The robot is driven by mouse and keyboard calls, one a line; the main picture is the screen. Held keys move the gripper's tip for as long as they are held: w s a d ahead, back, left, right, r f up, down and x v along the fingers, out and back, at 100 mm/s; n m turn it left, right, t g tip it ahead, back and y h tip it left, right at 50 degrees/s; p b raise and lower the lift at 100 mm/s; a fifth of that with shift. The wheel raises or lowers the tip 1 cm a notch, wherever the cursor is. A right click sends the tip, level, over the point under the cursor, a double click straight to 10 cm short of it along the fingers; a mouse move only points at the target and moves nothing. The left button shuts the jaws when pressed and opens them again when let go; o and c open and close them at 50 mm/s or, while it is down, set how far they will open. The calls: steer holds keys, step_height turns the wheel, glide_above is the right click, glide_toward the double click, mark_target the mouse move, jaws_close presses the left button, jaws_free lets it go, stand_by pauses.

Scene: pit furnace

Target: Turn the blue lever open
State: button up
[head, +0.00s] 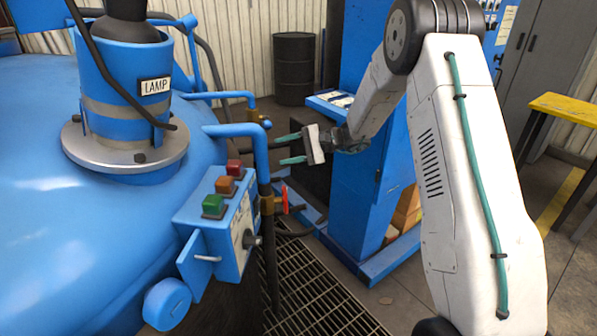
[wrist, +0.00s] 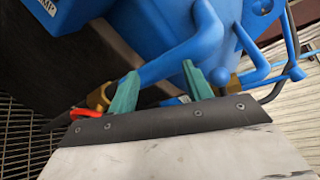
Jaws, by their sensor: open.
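A small blue lever (head: 266,123) appears to sit on a brass valve (head: 254,115) at the end of the thin upper blue pipe. Its exact angle is too small to tell. In the wrist view a brass valve (wrist: 233,86) with blue parts shows just right of the fingers. My gripper (head: 286,149) has teal fingers, is open and empty, and points left toward the furnace pipes, in front of and below the blue lever in the head view. In the wrist view my gripper (wrist: 163,86) faces the blue pipes, with nothing clearly between its fingers.
A red lever (head: 285,199) on a lower brass valve sits close below my gripper. A thick bent blue pipe (head: 240,131) and a button box (head: 222,225) stand left. A blue cabinet (head: 355,190) stands behind my arm. Floor grating (head: 305,290) lies below.

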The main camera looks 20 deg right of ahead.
steer(key=s+a+r+n+g+h, duration=0.1)
steer(key=s+r+g+h, duration=0.1)
steer(key=s, duration=0.6)
steer(key=s+a+r+n+g+h, duration=0.1)
steer(key=s+g, duration=0.3)
steer(key=s, duration=0.5)
steer(key=shift+s+a+r+n+h, duration=0.2)
steer(key=shift+a+r+n+h, duration=0.25)
steer(key=shift+r+h, duration=0.15)
